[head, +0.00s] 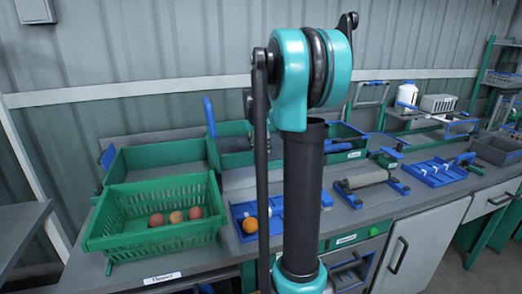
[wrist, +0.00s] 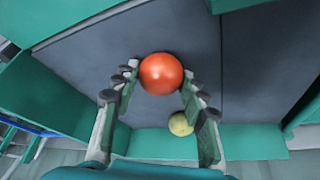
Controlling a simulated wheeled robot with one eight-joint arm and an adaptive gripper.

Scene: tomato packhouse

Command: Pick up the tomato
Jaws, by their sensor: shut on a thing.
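In the wrist view, a round red-orange tomato (wrist: 161,72) sits between the fingertips of my gripper (wrist: 159,80). The fingers are closed against its two sides. A smaller yellow-green tomato (wrist: 181,124) lies apart from it, beside a green wall. In the head view, my arm fills the middle, and neither my gripper nor the held tomato can be made out there.
A green slatted crate (head: 160,237) with three reddish fruits (head: 176,217) stands at left. Green bins (head: 165,155) stand behind. A grey roller (head: 362,180) lies on the bench at right.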

